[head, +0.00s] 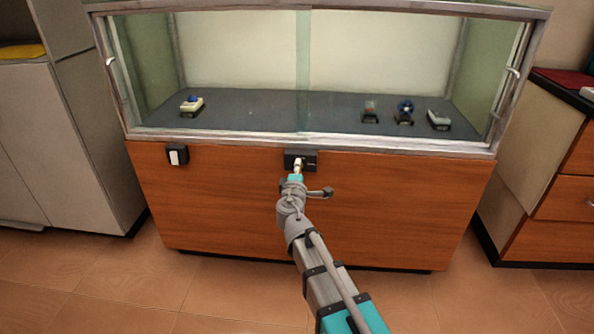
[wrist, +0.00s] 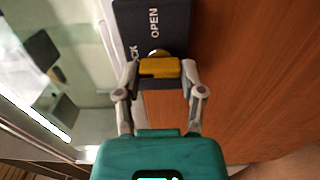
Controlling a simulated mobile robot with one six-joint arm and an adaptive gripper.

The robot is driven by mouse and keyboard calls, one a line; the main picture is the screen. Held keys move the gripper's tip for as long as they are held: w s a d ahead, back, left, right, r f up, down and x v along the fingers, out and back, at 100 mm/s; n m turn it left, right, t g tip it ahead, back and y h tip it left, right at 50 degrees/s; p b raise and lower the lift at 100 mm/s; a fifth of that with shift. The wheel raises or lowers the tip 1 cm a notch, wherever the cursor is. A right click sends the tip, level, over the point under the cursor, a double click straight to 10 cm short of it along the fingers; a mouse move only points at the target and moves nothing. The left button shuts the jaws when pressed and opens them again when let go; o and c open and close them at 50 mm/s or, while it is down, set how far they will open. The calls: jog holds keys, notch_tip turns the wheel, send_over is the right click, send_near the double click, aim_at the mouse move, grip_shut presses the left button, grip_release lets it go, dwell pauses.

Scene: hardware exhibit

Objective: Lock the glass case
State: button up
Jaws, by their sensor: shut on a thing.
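The glass case (head: 300,140) has glass panes in a metal frame above a wooden base. A black lock plate (head: 302,153) sits at the middle of the base's top edge. In the wrist view the lock plate (wrist: 150,22) carries the word OPEN and a partly hidden word ending in "CK". My gripper (head: 297,171) is at the plate. In the wrist view my gripper (wrist: 159,72) is shut on a yellow key head (wrist: 158,67). The key head is against a round metal lock part (wrist: 158,53); how deep the key sits is hidden.
A black box with a white switch (head: 177,154) is on the base at the left. Several small items, one with a blue top (head: 191,106), stand inside the case. Cabinets flank it: a grey one (head: 45,130) left, a drawer unit (head: 560,190) right. The floor before the case shows no obstacles.

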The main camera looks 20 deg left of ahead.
jog(key=shift+a, duration=0.1)
dwell(0.3)
jog(key=o, duration=1.1)
jog(key=shift+o, duration=0.2)
jog(key=shift+s, duration=0.1)
jog(key=v, duration=1.2)
